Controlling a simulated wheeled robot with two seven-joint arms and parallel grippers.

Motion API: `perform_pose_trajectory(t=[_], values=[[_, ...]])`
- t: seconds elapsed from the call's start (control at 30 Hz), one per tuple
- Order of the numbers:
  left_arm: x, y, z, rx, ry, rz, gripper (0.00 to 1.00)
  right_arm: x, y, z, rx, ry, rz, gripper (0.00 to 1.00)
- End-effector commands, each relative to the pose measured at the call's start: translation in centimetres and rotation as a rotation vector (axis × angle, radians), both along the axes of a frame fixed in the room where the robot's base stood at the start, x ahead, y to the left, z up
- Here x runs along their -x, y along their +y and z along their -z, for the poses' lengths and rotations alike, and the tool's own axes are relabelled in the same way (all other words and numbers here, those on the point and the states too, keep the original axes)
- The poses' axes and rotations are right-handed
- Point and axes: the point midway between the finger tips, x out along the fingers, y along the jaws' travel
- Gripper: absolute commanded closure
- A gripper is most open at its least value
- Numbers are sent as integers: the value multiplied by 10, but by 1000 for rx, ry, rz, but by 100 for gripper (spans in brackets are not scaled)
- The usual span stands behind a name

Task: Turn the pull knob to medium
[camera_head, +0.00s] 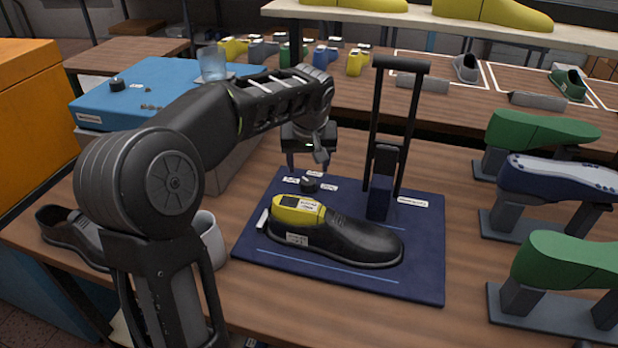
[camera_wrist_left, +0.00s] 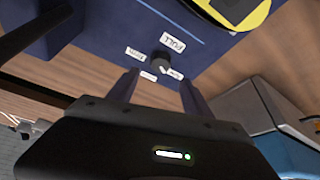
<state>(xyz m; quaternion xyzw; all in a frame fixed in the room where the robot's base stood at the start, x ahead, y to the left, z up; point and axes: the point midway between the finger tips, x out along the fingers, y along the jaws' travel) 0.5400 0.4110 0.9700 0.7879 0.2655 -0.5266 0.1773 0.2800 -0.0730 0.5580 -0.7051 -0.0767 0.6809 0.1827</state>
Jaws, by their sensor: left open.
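The pull knob (camera_head: 309,184) is a small dark round knob near the back left of the dark blue mat (camera_head: 425,283). Small white labels surround it. In the left wrist view the knob (camera_wrist_left: 160,63) shows with several labels; one reads FULL (camera_wrist_left: 173,42), the others are too small to read surely. My left gripper (camera_head: 306,164) is open, pointing down just above the knob. In the wrist view its two fingers (camera_wrist_left: 159,82) are either side of the knob's line, apart from it as far as I can tell. The right gripper is not in view.
A black shoe (camera_head: 355,238) with a yellow last (camera_head: 297,210) lies on the mat in front of the knob. A black upright frame with a lever (camera_head: 383,165) stands at its right. A grey cup (camera_head: 211,240) is left of the mat. Green and blue lasts on stands (camera_head: 560,180) line the right.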

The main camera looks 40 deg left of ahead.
Motion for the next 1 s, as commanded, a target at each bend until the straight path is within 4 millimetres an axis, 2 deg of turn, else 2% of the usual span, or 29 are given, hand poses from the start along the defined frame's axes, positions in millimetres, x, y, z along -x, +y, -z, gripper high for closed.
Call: perform_pose_trajectory(t=[0.5,0.83,1.0], values=[[-20,16,63,0,4,-1,42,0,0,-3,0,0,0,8],[-22,17,68,0,0,0,42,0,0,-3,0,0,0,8],[-22,17,68,0,0,0,54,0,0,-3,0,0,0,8]])
